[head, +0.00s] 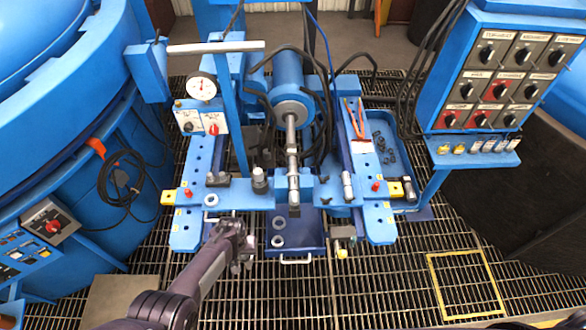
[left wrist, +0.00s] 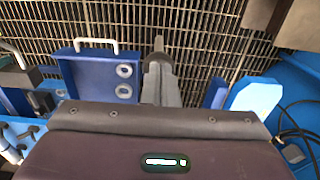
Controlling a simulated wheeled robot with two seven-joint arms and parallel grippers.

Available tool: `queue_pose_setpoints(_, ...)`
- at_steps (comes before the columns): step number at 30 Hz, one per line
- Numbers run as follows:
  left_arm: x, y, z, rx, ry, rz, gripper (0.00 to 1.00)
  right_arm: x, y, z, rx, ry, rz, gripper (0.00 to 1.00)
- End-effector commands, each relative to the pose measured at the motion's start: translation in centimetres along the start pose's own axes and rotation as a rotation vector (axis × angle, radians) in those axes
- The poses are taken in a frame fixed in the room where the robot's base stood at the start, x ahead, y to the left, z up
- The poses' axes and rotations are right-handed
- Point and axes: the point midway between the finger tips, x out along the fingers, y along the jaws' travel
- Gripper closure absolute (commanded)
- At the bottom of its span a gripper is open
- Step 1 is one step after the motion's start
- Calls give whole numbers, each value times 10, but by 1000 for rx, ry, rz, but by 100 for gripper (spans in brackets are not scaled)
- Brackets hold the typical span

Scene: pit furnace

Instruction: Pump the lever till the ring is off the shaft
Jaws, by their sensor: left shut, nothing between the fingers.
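The blue press (head: 284,85) stands in the middle of the head view, its cylinder pointing toward me. A bright shaft (head: 291,140) runs from the cylinder to the front crossbar. I cannot tell a ring on the shaft apart from its collars. A long pale bar (head: 215,47), perhaps the lever, lies level at the upper left. My left gripper (head: 247,262) is shut and empty, pointing down in front of the press, beside the blue tray (head: 305,247). It also shows in the left wrist view (left wrist: 158,45), above the grating. My right gripper is out of view.
Two loose rings lie in the tray, which has a white handle (head: 295,261). A switch panel (head: 500,75) stands at the right and a round blue furnace (head: 85,150) at the left. A yellow-framed grating (head: 465,285) at the lower right is clear.

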Motion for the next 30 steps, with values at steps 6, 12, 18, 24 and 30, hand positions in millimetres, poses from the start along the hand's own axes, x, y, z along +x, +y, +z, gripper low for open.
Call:
queue_pose_setpoints(6, -7, 0, -1, 0, -2, 0, 100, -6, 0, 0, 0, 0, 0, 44)
queue_pose_setpoints(12, 1, 0, 0, 0, -3, 0, 100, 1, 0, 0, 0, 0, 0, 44)
queue_pose_setpoints(18, 41, 0, 10, 0, -5, 0, 100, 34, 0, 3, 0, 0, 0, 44)
queue_pose_setpoints(24, 84, 0, 20, 0, -3, 0, 100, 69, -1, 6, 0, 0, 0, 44)
queue_pose_setpoints(30, 104, 0, 25, 0, 0, 0, 100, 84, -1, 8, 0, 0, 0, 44)
